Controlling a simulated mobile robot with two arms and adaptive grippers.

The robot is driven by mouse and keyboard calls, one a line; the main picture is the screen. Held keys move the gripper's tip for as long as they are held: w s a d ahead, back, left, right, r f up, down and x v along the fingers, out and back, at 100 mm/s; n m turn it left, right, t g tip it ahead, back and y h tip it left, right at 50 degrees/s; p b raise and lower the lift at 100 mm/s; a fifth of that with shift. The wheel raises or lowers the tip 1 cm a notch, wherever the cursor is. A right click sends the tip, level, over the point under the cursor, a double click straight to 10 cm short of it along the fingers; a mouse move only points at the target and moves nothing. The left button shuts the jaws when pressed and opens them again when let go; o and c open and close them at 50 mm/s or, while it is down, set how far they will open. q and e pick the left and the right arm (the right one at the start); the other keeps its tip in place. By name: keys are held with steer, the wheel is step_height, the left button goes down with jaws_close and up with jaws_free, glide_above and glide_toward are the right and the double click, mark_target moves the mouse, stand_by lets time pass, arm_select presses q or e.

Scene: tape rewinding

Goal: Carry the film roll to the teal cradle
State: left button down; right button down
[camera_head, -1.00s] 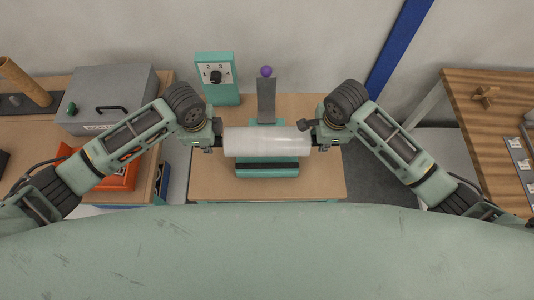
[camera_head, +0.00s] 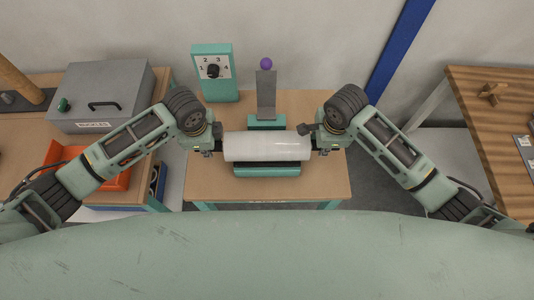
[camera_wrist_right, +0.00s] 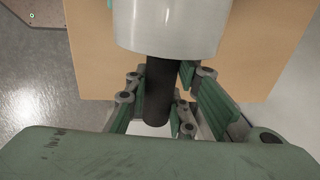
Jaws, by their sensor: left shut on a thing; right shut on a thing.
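The film roll (camera_head: 267,147) is a white cylinder lying level, left to right, between my two grippers. Its near end also shows in the right wrist view (camera_wrist_right: 170,28), with a dark core stub sticking out. My left gripper (camera_head: 218,141) is shut on the roll's left end. My right gripper (camera_head: 316,143) is shut on the right end; the wrist view shows its fingers around the dark stub. The teal cradle (camera_head: 267,171) is on the small table, below and partly hidden by the roll. I cannot tell whether the roll touches it.
Behind the cradle stands a grey upright lever with a purple knob (camera_head: 265,64). A teal dial box (camera_head: 213,72) is at the table's back left. A grey case (camera_head: 101,97) and an orange tray (camera_head: 108,178) are on the left bench. A wooden table (camera_head: 490,125) is at right.

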arm_select(q)
steer(key=c, duration=1.5)
jaws_free()
steer(key=shift+f, duration=0.15)
arm_select(e)
steer(key=c, duration=1.5)
jaws_free()
steer(key=shift+f, duration=0.15)
steer(key=shift+r, duration=0.2)
arm_select(q)
steer(key=r, duration=0.4)
steer(key=s+r, duration=0.1)
steer(key=r, duration=0.7)
steer(key=shift+s, duration=0.3)
arm_select(e)
steer(key=r, duration=0.3)
steer(key=s+r, duration=0.1)
steer(key=r, duration=0.7)
steer(key=shift+s+r, duration=0.25)
steer(key=shift+s, duration=0.05)
arm_select(q)
steer(key=shift+f, duration=0.1)
